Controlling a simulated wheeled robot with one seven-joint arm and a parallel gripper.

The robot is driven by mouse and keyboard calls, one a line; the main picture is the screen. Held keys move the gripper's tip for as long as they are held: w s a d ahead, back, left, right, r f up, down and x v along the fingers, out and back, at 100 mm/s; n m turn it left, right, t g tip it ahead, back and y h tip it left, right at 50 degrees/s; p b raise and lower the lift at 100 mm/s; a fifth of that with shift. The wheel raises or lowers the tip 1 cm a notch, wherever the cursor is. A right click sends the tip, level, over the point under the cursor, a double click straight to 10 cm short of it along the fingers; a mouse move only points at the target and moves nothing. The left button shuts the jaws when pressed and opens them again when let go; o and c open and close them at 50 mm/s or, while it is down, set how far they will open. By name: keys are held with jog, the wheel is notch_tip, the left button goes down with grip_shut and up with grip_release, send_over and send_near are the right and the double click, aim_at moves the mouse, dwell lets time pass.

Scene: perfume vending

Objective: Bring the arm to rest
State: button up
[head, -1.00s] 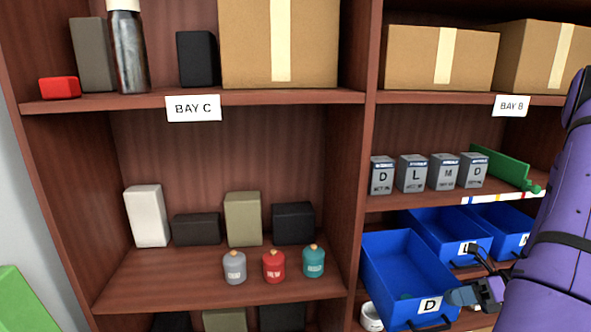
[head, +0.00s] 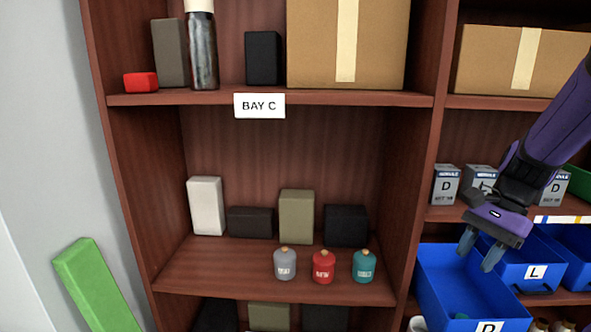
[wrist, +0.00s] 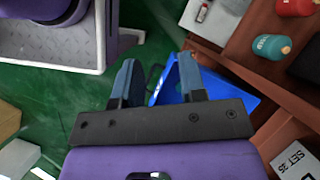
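My gripper (head: 480,250) hangs at the right of the head view, fingers pointing down, above the near left blue bin (head: 440,285) marked D. Its two blue fingers are apart with nothing between them. The wrist view also shows the gripper (wrist: 158,80) open and empty, with the blue bin (wrist: 225,85) beyond the fingers. My purple arm reaches in from the right edge and hides part of the boxes on the shelf behind it.
Bay C's shelf holds grey (head: 285,264), red (head: 323,267) and teal (head: 363,266) bottles. Small labelled boxes (head: 446,185) stand behind my gripper. Another blue bin (head: 535,272), marked L, is to the right. A green block (head: 95,285) is at lower left.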

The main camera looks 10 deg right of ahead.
jog(key=s+a+r+n+t+h, duration=0.5)
jog(key=a+r+n, duration=0.5)
jog(key=r+n, duration=0.3)
jog(key=shift+s+a+n+t, duration=0.4)
jog(key=shift+s+n+t, duration=0.25)
jog(key=shift+s, duration=0.45)
